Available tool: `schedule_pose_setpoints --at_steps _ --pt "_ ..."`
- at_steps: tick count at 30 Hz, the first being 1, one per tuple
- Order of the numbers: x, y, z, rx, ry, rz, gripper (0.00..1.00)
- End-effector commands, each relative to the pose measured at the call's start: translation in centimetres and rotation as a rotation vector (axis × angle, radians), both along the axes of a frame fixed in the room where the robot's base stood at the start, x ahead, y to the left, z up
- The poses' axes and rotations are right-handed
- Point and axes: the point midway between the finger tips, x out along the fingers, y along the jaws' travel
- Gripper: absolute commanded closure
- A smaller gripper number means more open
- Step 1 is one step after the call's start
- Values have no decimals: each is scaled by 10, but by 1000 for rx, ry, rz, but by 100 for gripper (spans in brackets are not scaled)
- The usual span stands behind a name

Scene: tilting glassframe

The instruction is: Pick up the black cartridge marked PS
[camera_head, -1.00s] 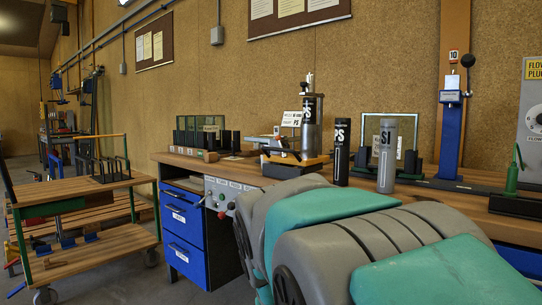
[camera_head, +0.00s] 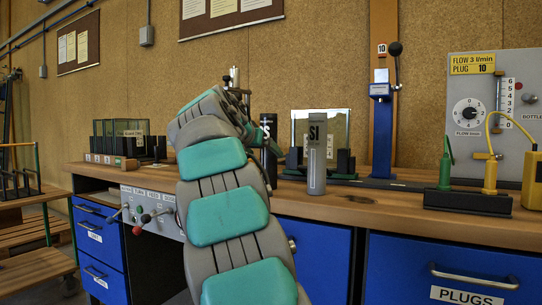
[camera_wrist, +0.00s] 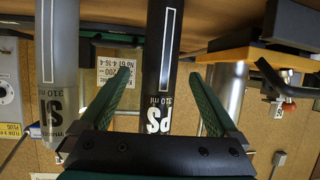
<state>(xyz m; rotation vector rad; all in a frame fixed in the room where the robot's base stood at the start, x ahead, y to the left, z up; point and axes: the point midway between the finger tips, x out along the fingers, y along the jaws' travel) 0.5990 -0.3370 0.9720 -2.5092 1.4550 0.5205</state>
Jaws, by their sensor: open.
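The black cartridge marked PS (camera_head: 268,130) stands upright on the bench, partly hidden behind my arm in the head view. In the upside-down wrist view the black cartridge (camera_wrist: 158,95) lies between the two green fingers of my gripper (camera_wrist: 156,78). The fingers are open, with a gap visible on both sides of it. A grey cartridge marked SI (camera_head: 316,160) stands to the right of the black one. It also shows at the left of the wrist view (camera_wrist: 58,60).
A glass pane in a frame (camera_head: 338,127) stands behind the cartridges. A blue post (camera_head: 382,125) and a flow panel (camera_head: 490,85) with plugs are further right. A rack of glass panes (camera_head: 120,135) is at the left. Bare bench top (camera_head: 385,205) lies in front.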

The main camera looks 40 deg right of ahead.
Motion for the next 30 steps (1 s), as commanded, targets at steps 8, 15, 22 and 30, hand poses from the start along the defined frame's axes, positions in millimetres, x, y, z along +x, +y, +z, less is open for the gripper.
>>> schedule_pose_setpoints --at_steps 8,15,22,30 --pt "11 -20 -5 -7 -14 -6 4" --pt "20 -35 -15 -5 -11 -5 4" --pt "34 -60 -28 -4 -11 -7 4" --pt "36 -63 -30 -5 -11 -5 4"
